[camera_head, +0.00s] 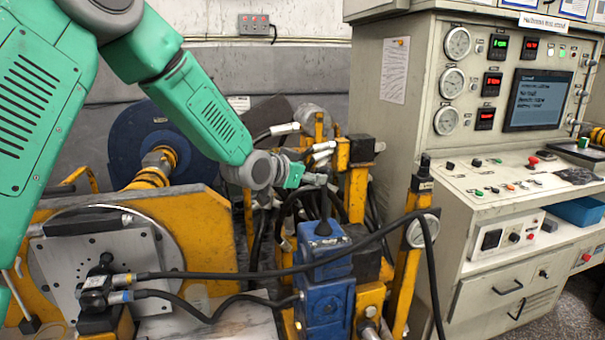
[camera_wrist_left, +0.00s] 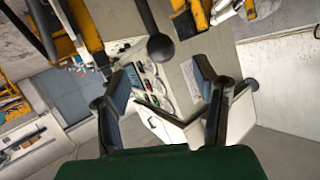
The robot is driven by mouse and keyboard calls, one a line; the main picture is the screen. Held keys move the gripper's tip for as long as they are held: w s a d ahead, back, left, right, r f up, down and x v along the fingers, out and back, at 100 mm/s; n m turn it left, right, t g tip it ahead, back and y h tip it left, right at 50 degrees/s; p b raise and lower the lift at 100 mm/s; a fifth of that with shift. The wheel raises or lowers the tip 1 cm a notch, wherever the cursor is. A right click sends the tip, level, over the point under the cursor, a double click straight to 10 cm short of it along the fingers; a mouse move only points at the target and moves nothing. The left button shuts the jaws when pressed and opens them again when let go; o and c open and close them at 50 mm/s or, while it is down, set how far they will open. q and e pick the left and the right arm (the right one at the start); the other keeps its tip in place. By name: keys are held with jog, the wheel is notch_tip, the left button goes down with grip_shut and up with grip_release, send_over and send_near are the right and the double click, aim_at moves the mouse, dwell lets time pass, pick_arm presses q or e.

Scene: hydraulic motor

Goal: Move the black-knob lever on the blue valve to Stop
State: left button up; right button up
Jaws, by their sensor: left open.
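The blue valve (camera_head: 325,285) stands upright at the lower middle of the head view. Its black lever (camera_head: 324,212) rises from a dark boot on top towards my left gripper (camera_head: 312,180). In the left wrist view the round black knob (camera_wrist_left: 160,47) on its rod shows near the open fingertips of the left gripper (camera_wrist_left: 165,78), roughly in line with the gap between them. The fingers are apart and do not visibly grip the knob. In the head view the knob is hard to pick out against the gripper. My right gripper is not in view.
Yellow posts (camera_head: 357,190) and hoses stand close behind and beside the valve. A black hose (camera_head: 395,222) loops across in front of it. A control cabinet (camera_head: 385,150) with gauges fills the right. A motor on a plate (camera_head: 90,260) sits at the left.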

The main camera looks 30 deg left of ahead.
pick_arm(q)
jog(key=v, duration=0.3)
jog(key=shift+s, duration=0.3)
dwell(0.3)
